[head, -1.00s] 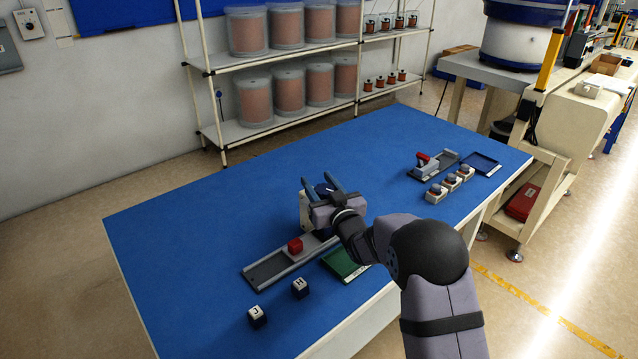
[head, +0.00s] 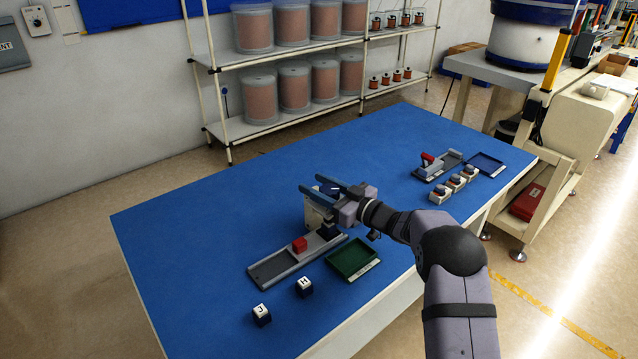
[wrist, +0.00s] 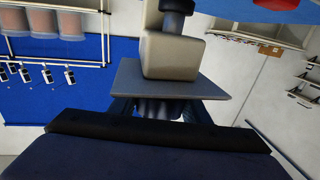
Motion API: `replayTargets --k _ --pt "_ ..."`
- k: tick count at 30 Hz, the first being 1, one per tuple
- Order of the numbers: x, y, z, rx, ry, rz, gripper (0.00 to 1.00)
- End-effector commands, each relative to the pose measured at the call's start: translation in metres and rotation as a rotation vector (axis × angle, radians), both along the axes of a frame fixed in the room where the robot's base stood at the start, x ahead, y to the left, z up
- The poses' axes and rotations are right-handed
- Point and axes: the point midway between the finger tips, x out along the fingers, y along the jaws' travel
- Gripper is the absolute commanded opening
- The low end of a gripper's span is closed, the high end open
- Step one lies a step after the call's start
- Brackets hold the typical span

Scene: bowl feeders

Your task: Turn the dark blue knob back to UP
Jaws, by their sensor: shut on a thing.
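The dark blue knob (head: 328,187) sits on top of a beige box (head: 313,213) on the blue table, mostly hidden by my gripper. In the wrist view, the dark knob (wrist: 158,109) shows only partly between the fingers, below a grey plate (wrist: 170,82) and a beige body (wrist: 172,55). No UP mark or pointer is readable, so I cannot tell the knob's angle.
A green tray (head: 353,260) and two lettered cubes (head: 304,286) are nearby. A red-handled fixture (head: 428,164), several small button boxes (head: 455,181) and a blue tray (head: 487,163) stand at the right.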

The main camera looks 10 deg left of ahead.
Motion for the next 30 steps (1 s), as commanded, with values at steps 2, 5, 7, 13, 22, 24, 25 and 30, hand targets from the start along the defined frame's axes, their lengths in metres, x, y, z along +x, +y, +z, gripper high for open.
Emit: replayTargets --k 2,5,7,13,22,24,25,30 --pt "0.0000 -0.0002 0.0007 0.002 0.000 0.014 0.20" --pt "-0.0005 0.0002 0.0012 0.003 -0.002 0.025 0.20" --pt "-0.0007 0.0005 0.0013 0.003 -0.002 0.027 0.20" --pt "-0.0007 0.0006 0.0015 0.003 -0.003 0.027 0.20" --pt "-0.0006 0.0007 0.0010 0.002 -0.002 0.026 0.61" --pt "-0.0006 0.0007 0.0009 0.002 -0.001 0.026 0.61" --pt "-0.0007 0.0006 0.0008 0.002 -0.001 0.026 0.61" --pt "-0.0029 -0.0043 0.0000 0.001 -0.001 0.024 0.61"
